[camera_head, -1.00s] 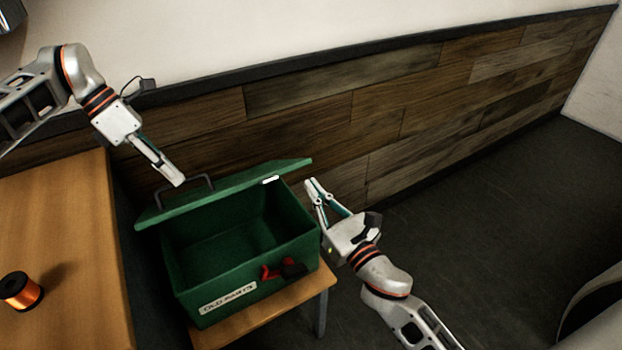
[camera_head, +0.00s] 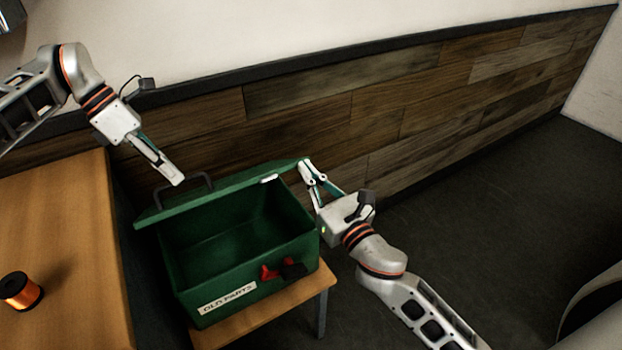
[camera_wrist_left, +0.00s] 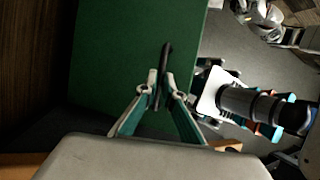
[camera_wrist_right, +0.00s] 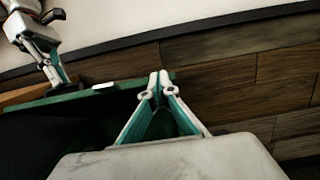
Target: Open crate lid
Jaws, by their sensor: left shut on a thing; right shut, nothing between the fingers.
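The green crate (camera_head: 245,274) stands on a small wooden stool, with an "OLD PARTS" label and a red and black latch (camera_head: 283,270) on its front. Its green lid (camera_head: 235,189) is raised at a slant toward the wall, and the dark inside shows. My left gripper (camera_head: 179,181) is shut on the dark lid handle (camera_wrist_left: 165,62), seen in the left wrist view over the green lid. My right gripper (camera_head: 306,165) is shut and empty at the lid's right end; I cannot tell if it touches. The lid edge (camera_wrist_right: 75,94) also shows in the right wrist view.
A wooden table (camera_head: 65,230) with a copper-coloured spool (camera_head: 20,291) is at the left. The stool (camera_head: 322,284) carries the crate. A wood-panelled wall (camera_head: 420,95) runs close behind.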

